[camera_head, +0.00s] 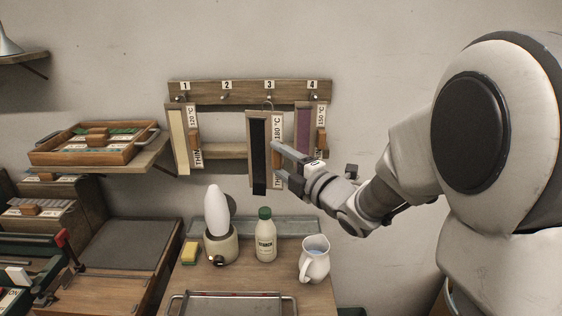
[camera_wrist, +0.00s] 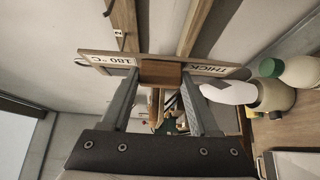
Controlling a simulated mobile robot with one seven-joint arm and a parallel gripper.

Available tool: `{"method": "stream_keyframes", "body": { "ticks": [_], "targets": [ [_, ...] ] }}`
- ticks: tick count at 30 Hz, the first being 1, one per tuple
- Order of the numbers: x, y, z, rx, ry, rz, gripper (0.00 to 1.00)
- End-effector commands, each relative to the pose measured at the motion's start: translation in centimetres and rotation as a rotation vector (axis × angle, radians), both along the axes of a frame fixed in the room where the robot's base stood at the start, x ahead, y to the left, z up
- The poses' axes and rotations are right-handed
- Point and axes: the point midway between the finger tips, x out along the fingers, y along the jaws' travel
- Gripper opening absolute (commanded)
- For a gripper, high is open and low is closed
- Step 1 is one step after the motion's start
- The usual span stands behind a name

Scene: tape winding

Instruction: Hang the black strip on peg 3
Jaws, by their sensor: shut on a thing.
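The black strip (camera_head: 258,150) is on a wooden board (camera_head: 250,125) labelled 180 °C, which hangs upright below the number 3 on the peg rail (camera_head: 205,97). The board has a wire hook (camera_head: 267,104) at its top, close to peg 3; I cannot tell whether the hook rests on the peg. My gripper (camera_head: 277,160) comes from the right and is shut on the board's wooden handle block. In the wrist view both fingers clasp the block (camera_wrist: 161,73), between the labels "180 °C" and "THICK" on the board (camera_wrist: 208,69). The strip's face is hidden there.
A cream strip board (camera_head: 179,140) hangs at peg 1 and a purple one (camera_head: 303,130) at peg 4. Peg 2 (camera_head: 226,95) is bare. Below stand a white cone (camera_head: 217,208), a green-capped bottle (camera_head: 265,240), a jug (camera_head: 314,260) and a sponge (camera_head: 190,252). A wooden tray (camera_head: 60,152) is left.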

Motion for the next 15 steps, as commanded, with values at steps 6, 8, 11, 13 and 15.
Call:
{"method": "stream_keyframes", "body": {
  "ticks": [6, 8, 11, 13, 15],
  "targets": [
    [0.8, 0.0, 0.1, 0.000, 0.000, -0.001, 0.02],
    [1.1, 0.0, 0.1, 0.000, 0.000, -0.001, 0.02],
    [1.7, 0.0, 0.0, 0.000, 0.000, -0.001, 0.02],
    [2.1, 0.0, 0.0, 0.000, 0.000, -0.001, 0.02],
    [2.6, 0.0, 0.0, 0.000, 0.000, -0.001, 0.02]
  ]
}}
